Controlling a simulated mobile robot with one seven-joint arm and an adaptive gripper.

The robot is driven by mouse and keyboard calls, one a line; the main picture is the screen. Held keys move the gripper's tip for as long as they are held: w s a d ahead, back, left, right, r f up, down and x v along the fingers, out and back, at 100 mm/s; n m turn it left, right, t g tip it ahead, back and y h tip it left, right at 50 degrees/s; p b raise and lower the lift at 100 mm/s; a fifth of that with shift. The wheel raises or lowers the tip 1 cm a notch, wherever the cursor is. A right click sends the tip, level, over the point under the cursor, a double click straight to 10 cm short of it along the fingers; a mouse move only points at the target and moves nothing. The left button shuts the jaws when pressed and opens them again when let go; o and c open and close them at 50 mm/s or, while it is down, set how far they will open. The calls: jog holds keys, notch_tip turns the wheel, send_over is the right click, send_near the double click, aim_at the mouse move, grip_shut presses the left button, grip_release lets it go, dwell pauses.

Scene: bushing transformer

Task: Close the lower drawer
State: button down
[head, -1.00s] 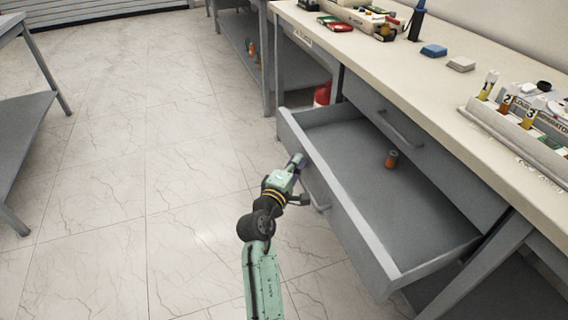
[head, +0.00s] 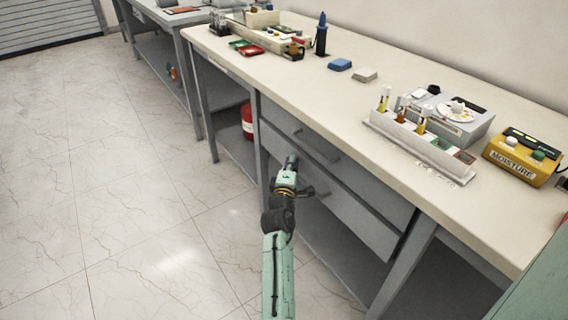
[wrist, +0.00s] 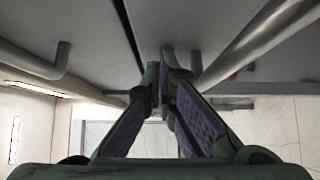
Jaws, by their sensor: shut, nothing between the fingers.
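The grey lower drawer (head: 362,222) is under the workbench top, its front about in line with the upper drawer (head: 366,183). I cannot tell if a thin gap is left. Its inside is hidden. My gripper (head: 291,161) is in front of the drawer fronts at their left part, fingers shut and empty. My arm hides part of the lower drawer's front and handle. In the wrist view my shut fingers (wrist: 166,75) are close to the grey drawer fronts, near the dark seam between them; contact is unclear. A bar handle (wrist: 40,64) shows at left, another tube at right.
The workbench top (head: 330,100) holds a vial rack (head: 420,140), a yellow moisture meter (head: 522,157), and blue and grey blocks. A red canister (head: 247,122) stands beyond the drawers. The floor at left is clear.

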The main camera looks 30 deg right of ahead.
jog(key=shift+d, duration=0.7)
jog(key=shift+r, duration=0.1)
